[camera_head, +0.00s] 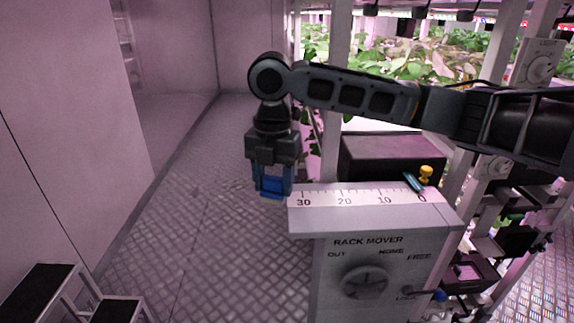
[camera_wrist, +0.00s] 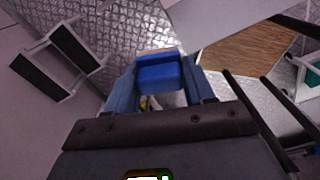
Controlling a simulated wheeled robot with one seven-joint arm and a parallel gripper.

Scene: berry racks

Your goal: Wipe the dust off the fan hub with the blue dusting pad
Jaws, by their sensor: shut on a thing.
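My gripper (camera_head: 273,182) points down at the end of the arm, left of the rack mover box. It is shut on the blue dusting pad (camera_head: 272,194). In the wrist view the blue pad (camera_wrist: 160,72) sits between the two blue fingers of my gripper (camera_wrist: 155,85), with a pale strip along its far edge. The pad hangs in the air over the metal floor and touches nothing else that I can see. I cannot make out the fan hub or any dust in either view.
The rack mover box (camera_head: 385,265) with a dial and a ruled scale (camera_head: 360,195) stands just right of my gripper. A yellow knob (camera_head: 426,174) stands behind the scale. Plant racks (camera_head: 430,55) fill the right. A step stool (camera_head: 75,295) is lower left. The aisle floor (camera_head: 190,210) is clear.

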